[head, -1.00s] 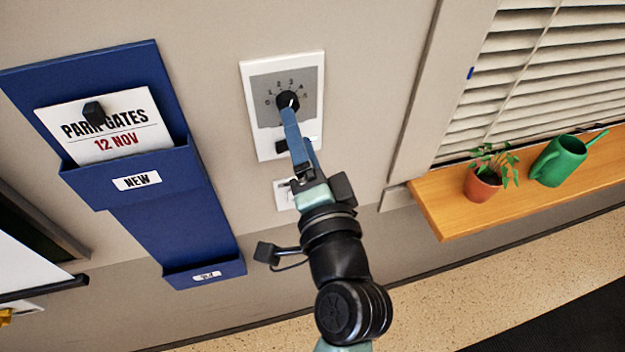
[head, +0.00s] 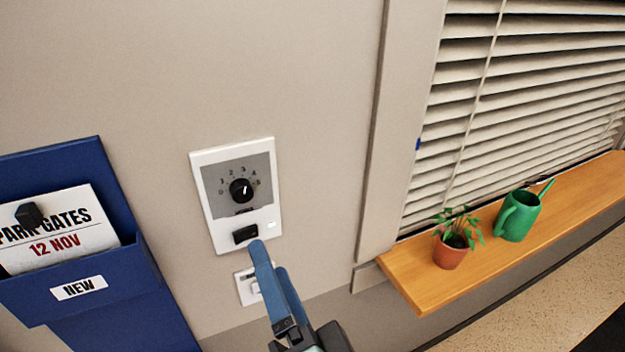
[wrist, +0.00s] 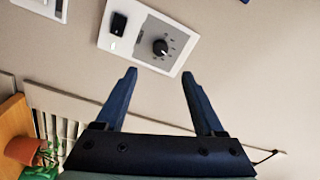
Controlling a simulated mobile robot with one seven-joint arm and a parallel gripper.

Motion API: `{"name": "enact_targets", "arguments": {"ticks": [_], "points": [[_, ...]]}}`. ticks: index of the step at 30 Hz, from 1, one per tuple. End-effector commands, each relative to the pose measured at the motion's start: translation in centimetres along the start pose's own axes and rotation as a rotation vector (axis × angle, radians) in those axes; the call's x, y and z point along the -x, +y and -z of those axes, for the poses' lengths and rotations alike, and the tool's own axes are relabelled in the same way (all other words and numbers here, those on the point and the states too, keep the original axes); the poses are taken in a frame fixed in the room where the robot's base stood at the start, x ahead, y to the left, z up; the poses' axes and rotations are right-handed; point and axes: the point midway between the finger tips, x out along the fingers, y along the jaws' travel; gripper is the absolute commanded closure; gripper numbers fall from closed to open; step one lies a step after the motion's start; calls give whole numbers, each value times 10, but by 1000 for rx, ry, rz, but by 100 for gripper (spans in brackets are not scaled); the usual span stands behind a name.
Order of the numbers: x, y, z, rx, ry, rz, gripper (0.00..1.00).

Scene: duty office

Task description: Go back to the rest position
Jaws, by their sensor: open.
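My gripper (head: 272,270) is in the lower middle of the head view, with its blue fingers pointing up toward the wall. In the wrist view my gripper (wrist: 158,88) shows two blue fingers spread apart with nothing between them. A white wall panel (head: 210,225) carries a black dial (head: 241,190) with numbers around it and a black switch (head: 245,234) below. In the head view the fingertips appear just below the panel. In the wrist view the dial (wrist: 160,47) lies beyond the fingertips, apart from them.
A blue wall holder (head: 130,275) with a "PARK GATES" card (head: 60,235) hangs at left. A small white wall plate (head: 247,288) sits below the panel. At right a wooden sill (head: 420,288) bears a potted plant (head: 450,256) and a green watering can (head: 518,218) under blinds (head: 530,90).

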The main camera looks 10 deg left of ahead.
Motion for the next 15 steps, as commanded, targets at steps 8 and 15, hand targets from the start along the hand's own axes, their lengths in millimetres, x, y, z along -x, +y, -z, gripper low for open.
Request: {"name": "enact_targets", "arguments": {"ticks": [8, 15], "points": [[-18, -43, 43, 291, 123, 30, 29], [-17, -169, 133, 909, 510, 52, 29]]}}
